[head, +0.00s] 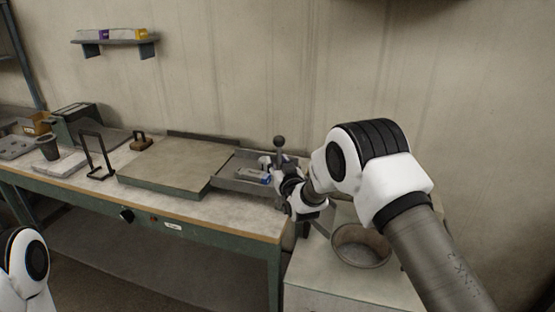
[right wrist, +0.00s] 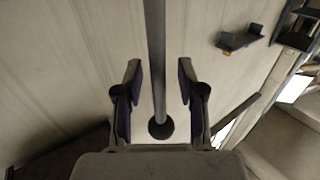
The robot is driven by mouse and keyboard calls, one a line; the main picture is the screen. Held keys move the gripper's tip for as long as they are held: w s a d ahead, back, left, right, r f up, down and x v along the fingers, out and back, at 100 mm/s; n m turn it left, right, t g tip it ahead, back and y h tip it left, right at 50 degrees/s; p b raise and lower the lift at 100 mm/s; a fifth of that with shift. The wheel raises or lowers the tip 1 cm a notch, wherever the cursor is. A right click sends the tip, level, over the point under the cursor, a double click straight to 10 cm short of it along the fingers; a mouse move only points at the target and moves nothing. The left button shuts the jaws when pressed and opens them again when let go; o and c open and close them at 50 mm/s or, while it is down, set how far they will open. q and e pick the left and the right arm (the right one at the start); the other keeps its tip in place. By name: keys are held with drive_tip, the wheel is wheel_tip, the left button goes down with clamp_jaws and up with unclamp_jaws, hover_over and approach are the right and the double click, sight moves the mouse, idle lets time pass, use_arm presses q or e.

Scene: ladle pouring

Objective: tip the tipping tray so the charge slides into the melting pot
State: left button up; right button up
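The tipping tray (head: 232,186) sits at the right end of the bench and looks about level. The charge (head: 252,175), grey pieces with a blue mark, lies in it. An upright handle with a dark knob (head: 279,142) stands at the tray's right side. My right gripper (head: 277,163) is at this handle. In the right wrist view its open fingers (right wrist: 158,85) stand on either side of the grey post (right wrist: 156,45), with gaps on both sides. The melting pot (head: 362,246) stands on a lower stand, partly behind my right arm. My left gripper is out of view.
A flat raised plate (head: 175,165) lies left of the tray. A black wire frame (head: 95,155), a small wooden-handled block (head: 141,141) and a dark cup (head: 47,147) stand farther left. A wall shelf (head: 115,38) holds boxes. The pale stand (head: 325,268) carries the pot.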

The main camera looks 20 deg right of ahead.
drive_tip(key=shift+s+d+r, duration=0.1)
drive_tip(key=shift+s+r, duration=0.05)
drive_tip(key=shift+r, duration=0.15)
drive_tip(key=shift+f, duration=0.15)
clamp_jaws()
drive_tip(key=shift+f+b, duration=0.1)
drive_tip(key=shift+b, duration=0.2)
drive_tip(key=shift+d, duration=0.1)
